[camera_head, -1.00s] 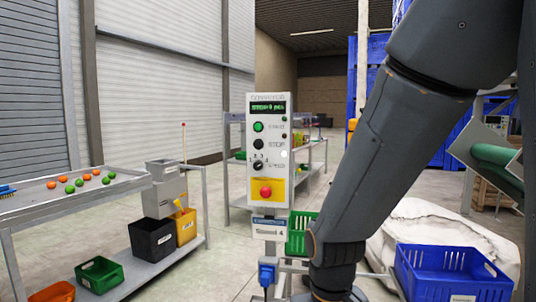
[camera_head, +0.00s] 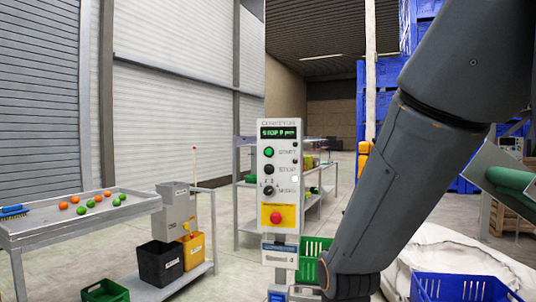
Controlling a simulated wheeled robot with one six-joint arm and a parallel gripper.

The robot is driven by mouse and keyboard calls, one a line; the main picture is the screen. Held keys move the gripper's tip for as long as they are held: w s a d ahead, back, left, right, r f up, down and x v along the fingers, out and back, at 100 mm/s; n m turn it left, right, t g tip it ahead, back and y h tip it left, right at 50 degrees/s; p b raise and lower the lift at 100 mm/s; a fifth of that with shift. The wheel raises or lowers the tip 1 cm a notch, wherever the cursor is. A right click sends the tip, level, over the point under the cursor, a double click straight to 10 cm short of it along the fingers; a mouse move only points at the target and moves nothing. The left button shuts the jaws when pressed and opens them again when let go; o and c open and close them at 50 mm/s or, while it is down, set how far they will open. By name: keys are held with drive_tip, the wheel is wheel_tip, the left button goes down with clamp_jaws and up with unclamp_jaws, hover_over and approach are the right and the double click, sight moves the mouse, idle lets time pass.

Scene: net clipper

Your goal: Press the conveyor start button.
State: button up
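The conveyor control panel (camera_head: 280,180) is a white upright box on a post near the middle of the view. The green start button (camera_head: 269,152) is at its upper left, beside the label START. The black stop button (camera_head: 269,169) is just below it, then a black speed knob (camera_head: 268,191). A red emergency button (camera_head: 276,217) sits on a yellow plate lower down. The display (camera_head: 278,133) at the top appears to read STOP. My arm reaches down on the right side, close beside the panel's post. My gripper is not visible; it lies below the frame or behind the arm.
A grey table (camera_head: 75,226) with orange and green balls and a blue brush stands at left. A blue crate (camera_head: 455,288) is at lower right. A green crate (camera_head: 313,255) is behind the post.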

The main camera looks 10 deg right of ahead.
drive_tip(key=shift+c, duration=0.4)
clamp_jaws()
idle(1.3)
